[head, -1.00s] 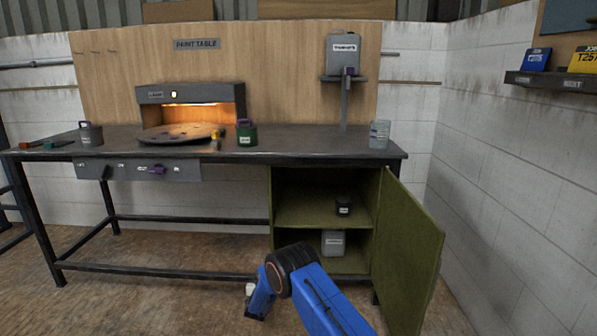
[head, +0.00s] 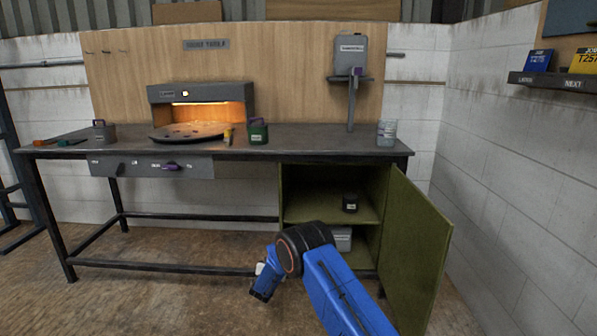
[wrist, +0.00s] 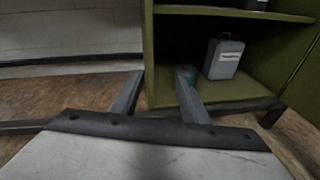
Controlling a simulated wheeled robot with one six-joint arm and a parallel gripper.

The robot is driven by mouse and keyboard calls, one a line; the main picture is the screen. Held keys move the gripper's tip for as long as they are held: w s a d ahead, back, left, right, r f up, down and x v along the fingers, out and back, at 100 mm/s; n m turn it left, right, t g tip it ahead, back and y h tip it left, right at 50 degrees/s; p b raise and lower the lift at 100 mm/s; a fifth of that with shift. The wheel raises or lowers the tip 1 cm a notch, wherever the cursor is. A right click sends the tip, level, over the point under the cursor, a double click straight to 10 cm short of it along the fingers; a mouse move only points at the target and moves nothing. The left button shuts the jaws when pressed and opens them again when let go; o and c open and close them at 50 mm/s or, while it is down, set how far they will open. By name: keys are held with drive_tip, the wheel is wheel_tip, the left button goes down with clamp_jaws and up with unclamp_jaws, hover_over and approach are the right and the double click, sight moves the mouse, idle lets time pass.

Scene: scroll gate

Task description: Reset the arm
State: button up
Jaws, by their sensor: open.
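My blue arm (head: 338,290) reaches up from the bottom of the head view, in front of the bench's open green cabinet. Its wrist end (head: 266,277) hangs down to the left of the dark elbow joint. In the wrist view my gripper (wrist: 162,95) has its two grey fingers spread apart with nothing between them. The cabinet's lower shelf (wrist: 240,92) lies beyond the right finger.
The cabinet door (head: 418,250) stands open to the right of my arm. The paint table (head: 300,146) carries a lit oven (head: 200,92), a green can (head: 258,132) and a grey cup (head: 387,133). A dark jar (head: 350,203) sits on the upper shelf. Floor is free at left.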

drive_tip(key=s+d+r+m+g+h, duration=0.25)
drive_tip(key=d+r+m, duration=0.25)
drive_tip(key=d+r, duration=0.55)
drive_tip(key=s+d+r+m+g+h, duration=0.1)
drive_tip(key=s+d+r+m+h, duration=0.25)
drive_tip(key=d+r, duration=0.75)
drive_tip(key=s+d+r+m+g, duration=0.6)
drive_tip(key=s+d+r+m, duration=0.4)
drive_tip(key=s+d+r, duration=0.7)
drive_tip(key=s+d+r+m+g+y, duration=0.1)
drive_tip(key=s+d+m+y, duration=0.15)
drive_tip(key=s, duration=1.05)
drive_tip(key=s+d+r+m+g+y, duration=0.1)
drive_tip(key=s+d+r+m+g, duration=0.2)
drive_tip(key=s, duration=1.1)
drive_tip(key=s+a+f+m+y, duration=0.1)
drive_tip(key=s+a+m, duration=0.1)
drive_tip(key=s, duration=0.6)
drive_tip(key=s+a+f+m+t+y, duration=0.1)
drive_tip(key=s+f+m+y, duration=0.1)
drive_tip(key=s, duration=0.6)
drive_tip(key=s+a+f+m+t+y, duration=0.1)
drive_tip(key=s+m, duration=0.3)
drive_tip(key=s, duration=0.4)
drive_tip(key=shift+a+f+y, duration=0.5)
drive_tip(key=shift+a+y, duration=0.25)
drive_tip(key=shift+a, duration=0.05)
